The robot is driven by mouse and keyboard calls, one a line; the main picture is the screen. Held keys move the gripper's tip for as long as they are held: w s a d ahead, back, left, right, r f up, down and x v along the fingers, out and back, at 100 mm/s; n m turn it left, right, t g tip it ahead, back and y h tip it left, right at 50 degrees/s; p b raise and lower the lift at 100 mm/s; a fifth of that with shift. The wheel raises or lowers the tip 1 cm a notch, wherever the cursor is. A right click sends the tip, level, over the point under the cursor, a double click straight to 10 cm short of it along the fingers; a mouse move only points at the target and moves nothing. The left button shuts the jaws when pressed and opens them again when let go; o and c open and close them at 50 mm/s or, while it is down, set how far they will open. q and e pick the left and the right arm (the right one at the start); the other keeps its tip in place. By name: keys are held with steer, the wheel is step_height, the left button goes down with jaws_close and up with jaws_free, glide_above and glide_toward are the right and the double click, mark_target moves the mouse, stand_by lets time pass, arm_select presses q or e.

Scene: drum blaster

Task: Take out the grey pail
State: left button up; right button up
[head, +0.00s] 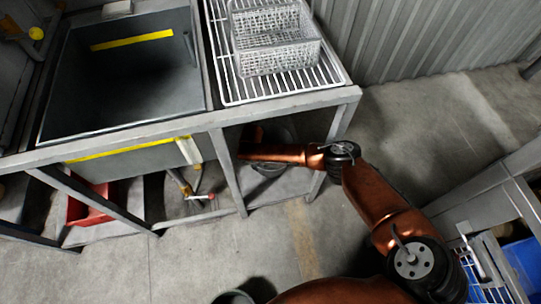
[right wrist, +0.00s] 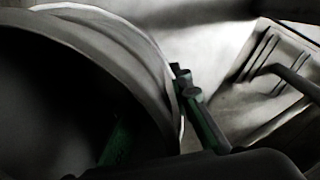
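The grey pail (head: 268,170) stands on the low shelf under the bench, in shadow and partly covered by my right arm. In the right wrist view the pail (right wrist: 100,35) fills the left side, its pale rim curving down. My right gripper (right wrist: 152,108) straddles the pail's wall. One green finger is dimly seen inside the pail and the other is outside, close to the wall. The fingers are apart, with a gap seeming to show on the inner side. In the head view the right gripper is hidden in the shadow under the bench. My left gripper is not in view.
The bench frame (head: 225,172) has legs and a front rail close around my right forearm. Above are a deep tank (head: 140,111) and a wire basket (head: 275,50) on a white rack. A red bin (head: 90,205) sits lower left. A round rim (head: 232,297) shows at the bottom edge.

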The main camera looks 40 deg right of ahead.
jaws_close()
steer(key=shift+r, duration=0.1)
stand_by(0.5)
steer(key=shift+r, duration=0.25)
step_height(320, 180, up, 9)
steer(key=p, duration=0.5)
steer(key=shift+f, duration=0.1)
steer(key=shift+r, duration=0.2)
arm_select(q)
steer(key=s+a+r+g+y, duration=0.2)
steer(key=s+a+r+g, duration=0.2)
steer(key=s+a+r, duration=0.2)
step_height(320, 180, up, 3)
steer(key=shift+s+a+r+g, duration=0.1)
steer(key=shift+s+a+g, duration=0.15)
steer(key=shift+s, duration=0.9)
arm_select(e)
steer(key=shift+s, duration=0.1)
